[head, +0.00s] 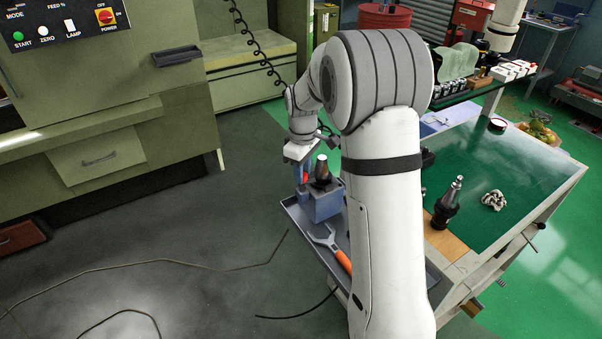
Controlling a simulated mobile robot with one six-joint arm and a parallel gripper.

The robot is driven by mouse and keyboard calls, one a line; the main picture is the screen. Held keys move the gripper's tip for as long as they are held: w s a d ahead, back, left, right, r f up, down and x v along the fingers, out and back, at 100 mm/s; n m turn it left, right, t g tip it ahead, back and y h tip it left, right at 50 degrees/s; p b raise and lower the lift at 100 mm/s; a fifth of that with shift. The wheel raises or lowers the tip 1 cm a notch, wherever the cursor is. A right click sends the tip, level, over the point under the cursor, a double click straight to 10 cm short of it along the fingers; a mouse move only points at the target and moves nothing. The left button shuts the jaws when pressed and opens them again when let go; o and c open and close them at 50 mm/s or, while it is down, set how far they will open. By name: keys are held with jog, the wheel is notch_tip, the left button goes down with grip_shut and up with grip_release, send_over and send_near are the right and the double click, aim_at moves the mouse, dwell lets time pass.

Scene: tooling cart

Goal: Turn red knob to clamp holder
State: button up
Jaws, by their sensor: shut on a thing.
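A black tool holder (322,171) with a bright metal tip stands upright in a blue-grey clamping block (323,206). The block sits on the grey tray at the cart's left side. A small bit of the red knob (306,178) shows at the block's left side. My gripper (303,176) points down there and is shut on the red knob, which it mostly hides. The jaws look small and partly covered, and the knob's angle cannot be made out.
My arm hides part of the cart.

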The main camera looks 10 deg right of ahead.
jog(key=shift+n, duration=1.2)
jog(key=shift+b, duration=0.3)
jog(key=o, duration=1)
notch_tip(320, 180, up, 7)
jog(key=shift+r+b, duration=0.2)
jog(key=shift+b, duration=0.25)
jog(key=shift+r, duration=0.2)
